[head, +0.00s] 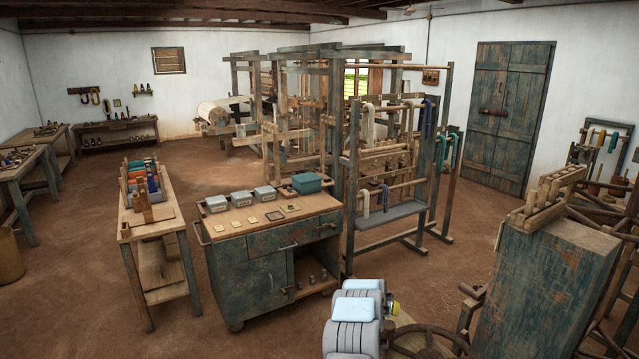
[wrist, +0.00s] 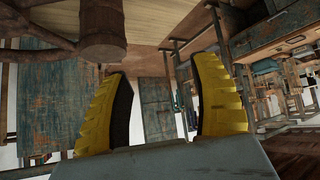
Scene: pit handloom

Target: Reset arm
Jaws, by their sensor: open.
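My gripper (wrist: 161,70) shows in the wrist view with its two yellow, dark-lined fingers spread wide apart. It is open, and nothing is between the fingers. The room looks upside down behind it. The blue-green door (wrist: 155,105) shows beyond the gap, well away from the fingers. In the head view, part of my grey and pale blue arm shows at the bottom middle, in front of the blue-green cabinet. The gripper fingers cannot be made out clearly there.
The cabinet (head: 245,268) bears grey boxes and a teal box (head: 307,183). A narrow side table (head: 165,228) stands left of it. The loom (head: 330,120) stands behind. A tall worn blue block (head: 545,285) and wooden wheel (head: 430,343) stand close right. The left floor (head: 75,265) is clear.

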